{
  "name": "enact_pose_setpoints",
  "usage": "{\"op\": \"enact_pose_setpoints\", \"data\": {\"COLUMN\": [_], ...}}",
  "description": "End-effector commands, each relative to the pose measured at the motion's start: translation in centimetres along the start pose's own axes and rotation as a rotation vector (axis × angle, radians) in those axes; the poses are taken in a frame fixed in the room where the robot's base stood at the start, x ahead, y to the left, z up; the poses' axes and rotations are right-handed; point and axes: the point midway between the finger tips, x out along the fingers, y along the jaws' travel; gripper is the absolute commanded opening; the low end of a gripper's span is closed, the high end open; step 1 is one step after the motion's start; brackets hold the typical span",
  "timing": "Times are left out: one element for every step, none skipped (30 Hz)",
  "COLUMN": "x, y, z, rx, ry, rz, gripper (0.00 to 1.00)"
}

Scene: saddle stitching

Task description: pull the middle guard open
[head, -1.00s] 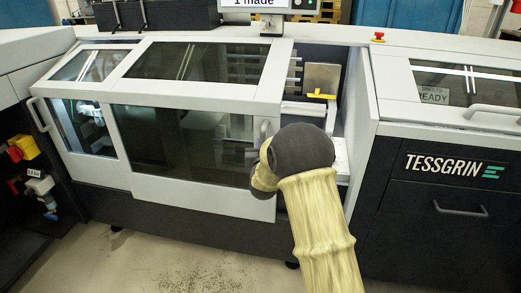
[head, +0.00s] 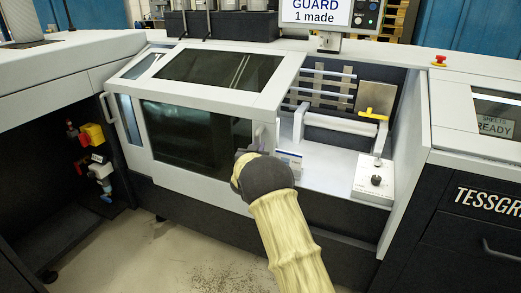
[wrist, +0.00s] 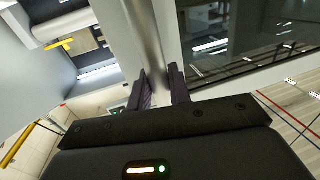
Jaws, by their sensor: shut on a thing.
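The middle guard (head: 195,136) is a white-framed cover with dark windows on the front of the machine. It stands slid to the left, and a wide bay is uncovered to its right. Its upright metal handle (head: 258,138) is on the guard's right edge, partly hidden by my arm. In the wrist view my gripper (wrist: 161,82) has its two dark fingers on either side of the handle bar (wrist: 143,32) and is shut on it. In the head view the fingers are hidden behind my wrist.
The open bay (head: 325,160) shows rods, a yellow lever (head: 373,114) and a small plate with a black knob (head: 375,181). A red emergency button (head: 439,60) sits on top at the right. A screen (head: 318,14) reads "GUARD 1 made".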

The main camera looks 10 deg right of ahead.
Motion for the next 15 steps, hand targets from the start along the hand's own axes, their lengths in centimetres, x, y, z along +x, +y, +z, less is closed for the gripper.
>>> {"op": "enact_pose_setpoints", "data": {"x": [0.06,0.17,0.28,0.33,0.37,0.40,0.40,0.39,0.38,0.36,0.35,0.33,0.32,0.31,0.30], "y": [-0.14,-0.09,-0.05,-0.07,-0.10,-0.17,-0.22,-0.27,-0.33,-0.37,-0.41,-0.45,-0.48,-0.50,-0.52], "z": [0.30,0.32,0.35,0.37,0.38,0.38,0.38,0.37,0.36,0.36,0.35,0.34,0.34,0.33,0.32], "rx": [-0.001,-0.001,-0.001,-0.002,-0.002,-0.002,-0.002,-0.002,-0.002,-0.002,-0.002,-0.002,-0.002,-0.002,-0.002], "ry": [-0.008,-0.009,-0.009,-0.009,-0.009,-0.009,-0.009,-0.009,-0.008,-0.008,-0.008,-0.007,-0.007,-0.007,-0.007], "rz": [0.003,0.006,0.010,0.011,0.012,0.012,0.012,0.012,0.011,0.011,0.010,0.010,0.009,0.009,0.009], "gripper": [0.00,0.00,0.00,0.00,0.00,0.00,0.00,0.00,0.00,0.00,0.00,0.00,0.00,0.00,0.00]}}
